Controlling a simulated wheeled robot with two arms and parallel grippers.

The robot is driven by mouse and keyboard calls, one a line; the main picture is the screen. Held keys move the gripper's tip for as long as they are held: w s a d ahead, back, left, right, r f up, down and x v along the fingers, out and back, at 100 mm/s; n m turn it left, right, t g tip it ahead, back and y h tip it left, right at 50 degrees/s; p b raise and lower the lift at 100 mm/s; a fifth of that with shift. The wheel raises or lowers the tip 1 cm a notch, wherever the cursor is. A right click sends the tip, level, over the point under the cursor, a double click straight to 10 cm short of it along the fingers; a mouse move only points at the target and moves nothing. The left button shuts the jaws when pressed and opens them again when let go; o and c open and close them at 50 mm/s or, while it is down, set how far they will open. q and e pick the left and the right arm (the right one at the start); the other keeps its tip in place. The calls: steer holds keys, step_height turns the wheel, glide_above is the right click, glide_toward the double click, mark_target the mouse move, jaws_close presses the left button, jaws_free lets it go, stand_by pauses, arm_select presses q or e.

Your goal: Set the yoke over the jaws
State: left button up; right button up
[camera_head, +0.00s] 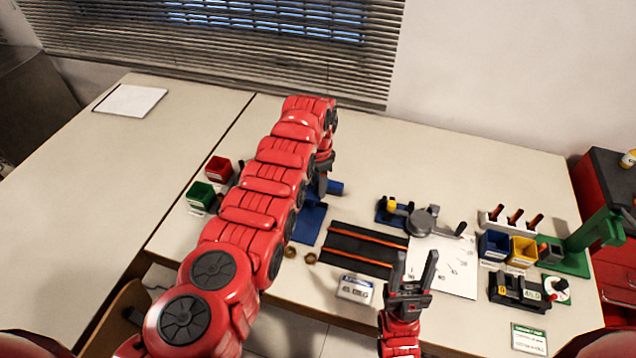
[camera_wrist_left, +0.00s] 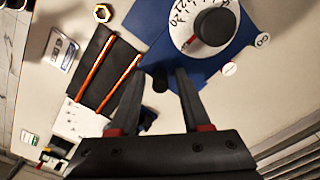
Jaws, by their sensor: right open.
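My left gripper (camera_wrist_left: 158,73) is open, its two dark fingers apart over the bench. A short dark peg-like part (camera_wrist_left: 160,82) shows between the fingertips; I cannot tell whether they touch it. Just beyond them is a blue plate (camera_wrist_left: 150,24) carrying a white dial (camera_wrist_left: 184,38) with a black knob and red pointer. In the head view my left arm hides much of this blue plate (camera_head: 306,222). My right gripper (camera_head: 412,272) is open and empty, fingers up, at the bench's front. A grey round-headed part with a handle (camera_head: 424,222) lies behind it. I cannot tell which parts are yoke and jaws.
A black mat with orange strips (camera_head: 352,249), brass nuts (camera_head: 310,258) and a white labelled box (camera_head: 355,289) lie mid-bench. Red (camera_head: 217,168) and green (camera_head: 200,195) bins stand left. Blue (camera_head: 494,245) and yellow (camera_head: 523,251) bins and a green stand (camera_head: 590,232) are right.

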arm_select(q)
jaws_close()
stand_by(1.2)
